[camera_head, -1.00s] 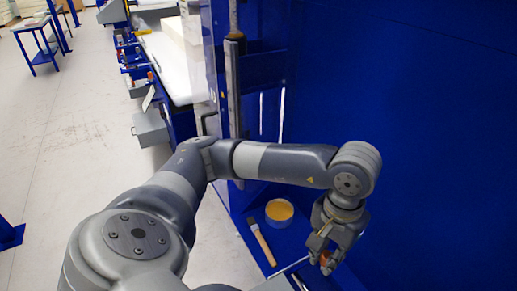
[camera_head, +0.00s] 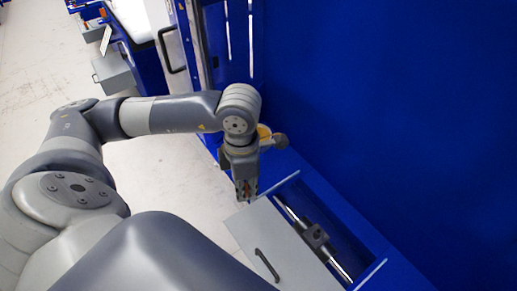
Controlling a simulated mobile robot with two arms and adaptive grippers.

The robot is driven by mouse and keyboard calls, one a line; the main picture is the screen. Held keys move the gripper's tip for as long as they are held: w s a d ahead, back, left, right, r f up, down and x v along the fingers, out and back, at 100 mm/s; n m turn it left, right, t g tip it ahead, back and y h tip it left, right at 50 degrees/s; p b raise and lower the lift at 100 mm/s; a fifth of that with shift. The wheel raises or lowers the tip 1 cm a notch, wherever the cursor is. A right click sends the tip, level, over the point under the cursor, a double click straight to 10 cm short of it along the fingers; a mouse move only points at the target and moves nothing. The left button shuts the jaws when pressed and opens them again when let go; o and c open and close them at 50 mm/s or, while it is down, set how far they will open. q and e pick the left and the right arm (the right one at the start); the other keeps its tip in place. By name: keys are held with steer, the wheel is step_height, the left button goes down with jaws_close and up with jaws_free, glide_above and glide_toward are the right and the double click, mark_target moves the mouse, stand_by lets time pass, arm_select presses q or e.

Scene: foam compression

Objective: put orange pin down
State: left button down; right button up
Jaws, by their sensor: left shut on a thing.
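My left gripper (camera_head: 246,192) hangs down from its wrist in the middle of the camera_head view, above the blue bench edge and just beyond the corner of a grey lid. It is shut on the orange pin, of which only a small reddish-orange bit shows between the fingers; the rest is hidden. My right gripper is not in view.
A grey lid (camera_head: 268,235) with a black handle lies beside an open blue recess holding a metal rod with a dark block (camera_head: 315,237). A blue wall stands right.

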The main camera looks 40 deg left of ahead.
arm_select(q)
steer(key=n, duration=0.1)
steer(key=f+n, duration=0.1)
steer(key=n, duration=0.1)
steer(key=shift+s+a+f, duration=0.2)
steer(key=shift+a+f, duration=0.05)
steer(key=shift+a, duration=0.1)
steer(key=shift+a+f+n+b, duration=0.15)
steer(key=shift+n+b, duration=0.15)
steer(key=shift+n, duration=0.5)
steer(key=shift+w, duration=0.35)
steer(key=p, duration=0.4)
glide_toward(274, 172)
steer(key=s, duration=0.1)
steer(key=f+p, duration=0.1)
steer(key=w+f+p, duration=0.1)
steer(key=f, duration=0.1)
steer(key=shift+f+b, duration=0.3)
steer(key=shift+f, duration=0.05)
steer(key=c, duration=1.5)
jaws_free()
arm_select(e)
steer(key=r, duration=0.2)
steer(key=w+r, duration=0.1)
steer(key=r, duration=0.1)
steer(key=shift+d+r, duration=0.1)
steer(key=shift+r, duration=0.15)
